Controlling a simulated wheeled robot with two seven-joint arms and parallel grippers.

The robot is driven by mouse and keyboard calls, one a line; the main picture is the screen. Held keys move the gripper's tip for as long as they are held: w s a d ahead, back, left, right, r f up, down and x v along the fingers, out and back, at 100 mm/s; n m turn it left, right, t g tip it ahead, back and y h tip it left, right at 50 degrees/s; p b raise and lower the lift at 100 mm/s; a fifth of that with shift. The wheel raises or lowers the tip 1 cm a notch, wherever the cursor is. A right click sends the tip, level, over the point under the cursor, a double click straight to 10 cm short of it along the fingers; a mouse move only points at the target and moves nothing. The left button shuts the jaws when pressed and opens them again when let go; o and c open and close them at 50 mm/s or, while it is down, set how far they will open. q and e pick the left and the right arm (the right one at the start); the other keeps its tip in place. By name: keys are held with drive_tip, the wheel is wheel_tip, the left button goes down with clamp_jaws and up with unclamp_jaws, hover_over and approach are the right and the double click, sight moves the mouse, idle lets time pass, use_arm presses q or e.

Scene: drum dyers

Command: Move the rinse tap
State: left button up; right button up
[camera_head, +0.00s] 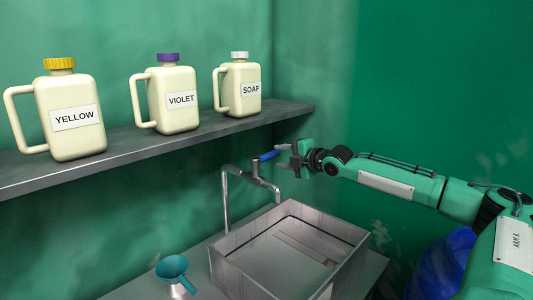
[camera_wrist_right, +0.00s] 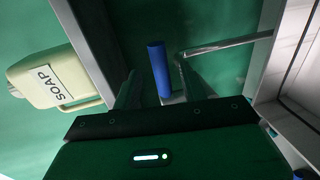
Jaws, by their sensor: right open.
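The rinse tap (camera_head: 248,176) is a grey metal pipe with a down-turned spout and a blue lever handle (camera_head: 268,155), standing at the back of the sink. My right gripper (camera_head: 284,156) is at the handle's right end. In the right wrist view, the blue handle (camera_wrist_right: 158,70) points up between the two open fingers of my right gripper (camera_wrist_right: 160,85), with a gap seen on both sides. The metal pipe of the tap (camera_wrist_right: 225,46) runs off to the right there. I cannot tell whether a finger touches the handle. My left gripper is not in view.
The metal sink basin (camera_head: 236,273) is below the tap. Above, a grey shelf (camera_head: 115,155) holds the yellow jug (camera_head: 75,140), violet jug (camera_head: 178,118) and soap jug (camera_head: 245,103). The soap jug (camera_wrist_right: 45,90) is left of the gripper.

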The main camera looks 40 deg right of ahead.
sight(273, 155)
drive_tip(key=shift+w, duration=0.35)
drive_tip(key=shift+w+a+p, duration=0.25)
drive_tip(key=shift+w+p, duration=0.3)
drive_tip(key=p+x, duration=0.2)
drive_tip(key=x, duration=0.2)
drive_tip(key=shift+f, duration=0.1)
drive_tip(key=shift+w+f, duration=0.25)
drive_tip(key=shift+w, duration=0.45)
clamp_jaws()
